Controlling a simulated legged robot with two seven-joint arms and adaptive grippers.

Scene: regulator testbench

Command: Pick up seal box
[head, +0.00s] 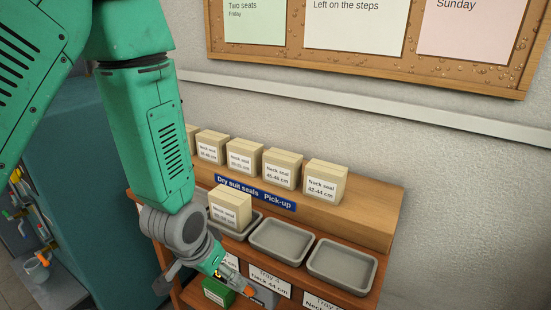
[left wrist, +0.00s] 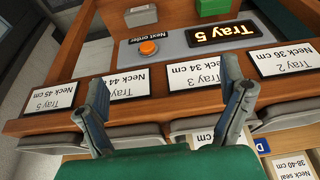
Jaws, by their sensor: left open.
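Several cream seal boxes with white "Neck seal" labels stand in a row on the upper wooden shelf, the rightmost (head: 325,181) reading 42-44 cm. Another seal box (head: 230,206) sits at a left grey tray, lower than the row, beyond my left wrist. In the left wrist view, a seal box labelled 38-40 cm (left wrist: 292,168) shows at the lower right corner. My left gripper (left wrist: 172,96) is open, its two fingers spread and empty above the tray label strip. In the head view it is low, in front of the trays and partly hidden by its wrist. My right gripper is out of view.
Two grey trays, one in the middle (head: 279,246) and one at right (head: 342,270), look empty. A display (left wrist: 222,35) reads "Tray 5", beside an orange button (left wrist: 148,47). A green box (head: 217,293) stands below. A pinboard (head: 370,76) hangs behind.

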